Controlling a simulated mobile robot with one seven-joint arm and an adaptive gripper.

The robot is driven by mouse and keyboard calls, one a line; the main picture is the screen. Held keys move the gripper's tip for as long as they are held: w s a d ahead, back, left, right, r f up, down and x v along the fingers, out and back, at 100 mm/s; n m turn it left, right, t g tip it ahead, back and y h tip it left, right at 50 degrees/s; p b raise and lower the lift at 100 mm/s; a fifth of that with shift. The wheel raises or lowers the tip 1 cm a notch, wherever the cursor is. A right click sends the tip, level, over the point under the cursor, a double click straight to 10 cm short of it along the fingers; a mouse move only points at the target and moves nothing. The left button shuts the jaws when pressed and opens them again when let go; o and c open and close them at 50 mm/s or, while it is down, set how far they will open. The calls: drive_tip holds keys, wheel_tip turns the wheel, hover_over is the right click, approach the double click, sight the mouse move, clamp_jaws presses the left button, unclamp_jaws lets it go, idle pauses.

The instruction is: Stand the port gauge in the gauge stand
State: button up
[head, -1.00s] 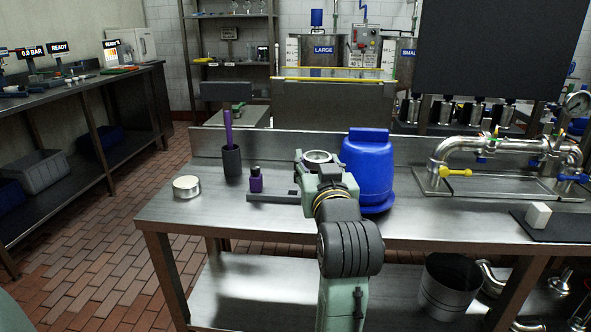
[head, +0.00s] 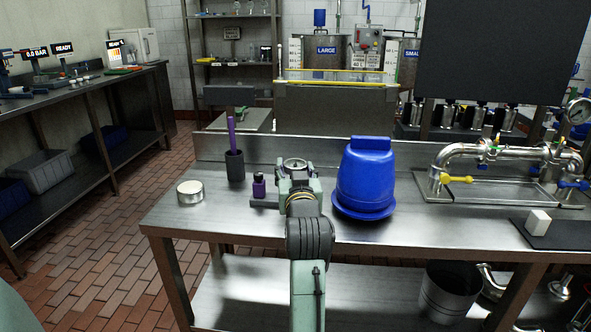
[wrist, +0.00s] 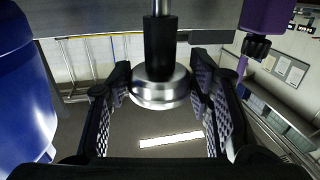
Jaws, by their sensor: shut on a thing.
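My gripper (wrist: 163,90) is shut on the port gauge, a steel disc (wrist: 160,92) with a black grip (wrist: 160,45) and a steel rod beyond it. The ribbed pads stand at either side of the disc. In the head view my gripper (head: 297,180) is above the bench, and my wrist hides most of the held gauge. A low grey block (head: 264,204), possibly the gauge stand, lies just left of my gripper and is partly hidden by it. A purple block with a black top (head: 258,186) stands at its left end; it also shows in the wrist view (wrist: 265,17).
A blue domed vessel (head: 365,178) stands close right of my gripper. A dark cup (head: 235,168) with a purple stick and a round pale tin (head: 190,192) are to the left. Steel pipework (head: 470,152) is at right.

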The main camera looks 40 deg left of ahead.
drive_tip(key=shift+f+b, duration=0.3)
drive_tip(key=shift+f, duration=0.25)
drive_tip(key=o, duration=1.2)
drive_tip(key=shift+f, duration=0.15)
drive_tip(key=shift+c, duration=0.2)
